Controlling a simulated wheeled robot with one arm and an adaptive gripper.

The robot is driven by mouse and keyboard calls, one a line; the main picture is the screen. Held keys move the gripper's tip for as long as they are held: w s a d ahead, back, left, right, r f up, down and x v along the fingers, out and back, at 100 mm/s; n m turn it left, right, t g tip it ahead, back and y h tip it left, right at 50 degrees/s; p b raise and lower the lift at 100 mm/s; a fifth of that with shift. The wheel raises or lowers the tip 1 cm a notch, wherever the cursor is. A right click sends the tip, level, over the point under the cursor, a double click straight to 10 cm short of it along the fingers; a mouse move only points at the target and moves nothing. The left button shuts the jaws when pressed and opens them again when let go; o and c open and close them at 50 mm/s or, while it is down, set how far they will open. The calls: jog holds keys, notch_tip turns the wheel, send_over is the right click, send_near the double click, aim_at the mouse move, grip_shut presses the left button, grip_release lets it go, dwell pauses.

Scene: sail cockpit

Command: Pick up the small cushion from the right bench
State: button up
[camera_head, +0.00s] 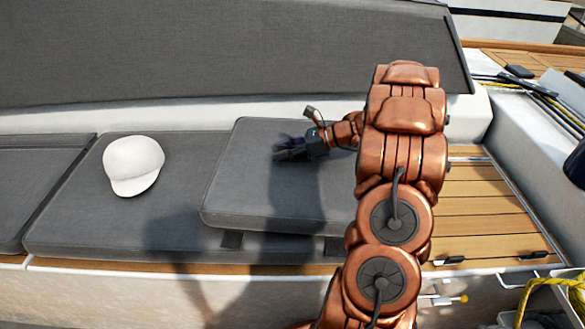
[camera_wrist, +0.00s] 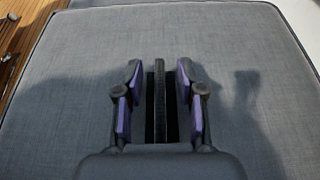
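The small cushion (camera_head: 240,180) is dark grey and lies flat on top of the longer grey bench cushion (camera_head: 80,230). My gripper (camera_head: 282,151) is over the middle of the small cushion, fingers pointing left in the head view; my arm hides the cushion's right end. In the wrist view the small cushion (camera_wrist: 60,100) fills most of the picture. My gripper (camera_wrist: 158,75) is open there, its purple-padded fingers on either side of a narrow dark upright strip (camera_wrist: 159,100). I cannot tell whether the strip belongs to the cushion or whether the fingers touch anything.
A white cap (camera_head: 133,164) lies on the bench cushion to the left. A dark grey sloping panel (camera_head: 230,45) rises behind the bench. Slatted wood (camera_head: 485,205), ropes and a yellow line (camera_head: 560,285) are at the right.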

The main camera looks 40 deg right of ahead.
grip_shut()
dwell(0.7)
